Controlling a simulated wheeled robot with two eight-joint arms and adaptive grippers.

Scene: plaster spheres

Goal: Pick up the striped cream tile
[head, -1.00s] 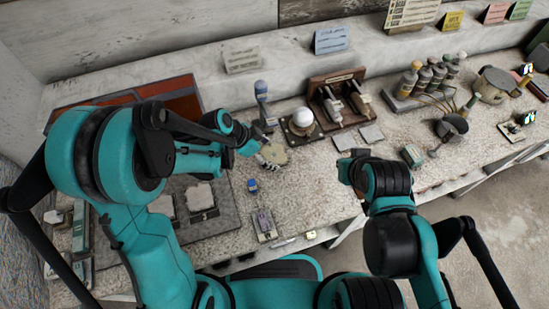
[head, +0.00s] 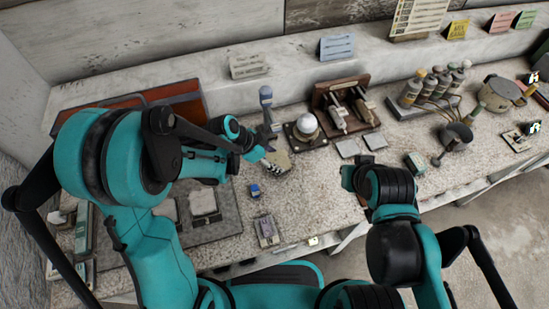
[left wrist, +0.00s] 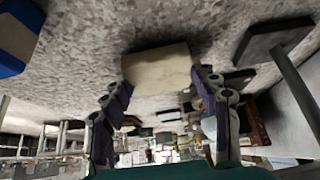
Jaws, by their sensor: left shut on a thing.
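The cream tile (head: 279,167) is at the middle of the bench, left of the white-domed device, with dark marks that look like stripes on it. My left gripper (head: 270,157) reaches it from the left and partly covers it. In the left wrist view the tile (left wrist: 157,72) shows a plain cream face between the two fingers of my left gripper (left wrist: 162,88), which is shut on it. A dark shadow lies along its far edge; I cannot tell whether it is clear of the bench. My right gripper (head: 350,172) is away to the right, its fingers unclear.
A white-domed device (head: 306,125) stands close right of the tile, and a grey-blue upright tool (head: 266,100) behind it. A small blue object (head: 254,190) and a grey-purple device (head: 266,230) lie in front. Two pale tiles (head: 347,147) (head: 374,140) lie farther right.

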